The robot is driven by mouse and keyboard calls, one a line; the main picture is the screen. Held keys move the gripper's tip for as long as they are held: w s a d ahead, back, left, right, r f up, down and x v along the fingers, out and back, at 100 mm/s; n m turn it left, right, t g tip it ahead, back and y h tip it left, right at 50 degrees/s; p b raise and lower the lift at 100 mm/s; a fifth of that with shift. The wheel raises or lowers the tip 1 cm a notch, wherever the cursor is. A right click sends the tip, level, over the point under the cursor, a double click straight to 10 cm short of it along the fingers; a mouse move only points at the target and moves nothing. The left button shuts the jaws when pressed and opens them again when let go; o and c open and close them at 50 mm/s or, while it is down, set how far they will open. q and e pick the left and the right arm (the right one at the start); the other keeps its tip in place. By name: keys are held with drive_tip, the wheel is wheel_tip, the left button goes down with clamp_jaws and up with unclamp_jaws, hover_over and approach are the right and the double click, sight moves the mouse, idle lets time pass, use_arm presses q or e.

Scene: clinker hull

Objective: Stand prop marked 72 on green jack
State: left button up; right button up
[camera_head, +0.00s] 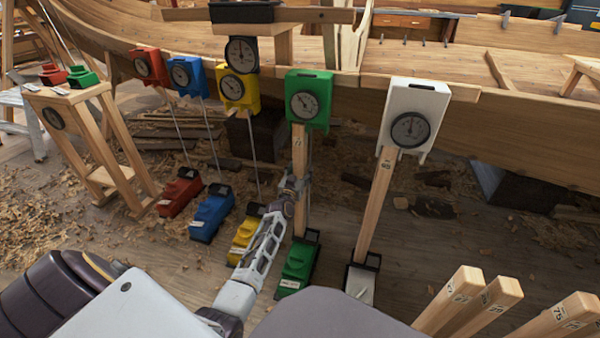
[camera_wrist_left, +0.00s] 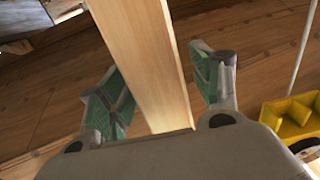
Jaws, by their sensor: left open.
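A wooden prop (camera_head: 299,160) stands nearly upright on the green jack (camera_head: 296,264) in the head view. Its top end is under the green gauge block (camera_head: 308,98) at the hull. The number on it is too small to read. My left gripper (camera_head: 291,186) is at the middle of this prop. In the left wrist view the prop (camera_wrist_left: 145,60) passes between the two spread fingers of the left gripper (camera_wrist_left: 160,92), with gaps on both sides. The gripper is open. My right gripper does not show.
A second wooden prop (camera_head: 375,205) stands on the white jack (camera_head: 361,283) under the white gauge block (camera_head: 414,115). Red (camera_head: 180,193), blue (camera_head: 211,213) and yellow (camera_head: 245,235) jacks stand to the left. Several loose props (camera_head: 490,298) rise at the bottom right. A wooden stand (camera_head: 100,140) is at left.

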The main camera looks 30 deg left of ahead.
use_arm(q)
drive_tip(key=shift+f, duration=0.15)
drive_tip(key=v, duration=1.2)
idle(0.6)
drive_tip(key=shift+s, duration=0.15)
idle(0.3)
drive_tip(key=shift+p+v, duration=1.4)
drive_tip(key=shift+v, duration=0.9)
drive_tip(key=shift+s, duration=0.2)
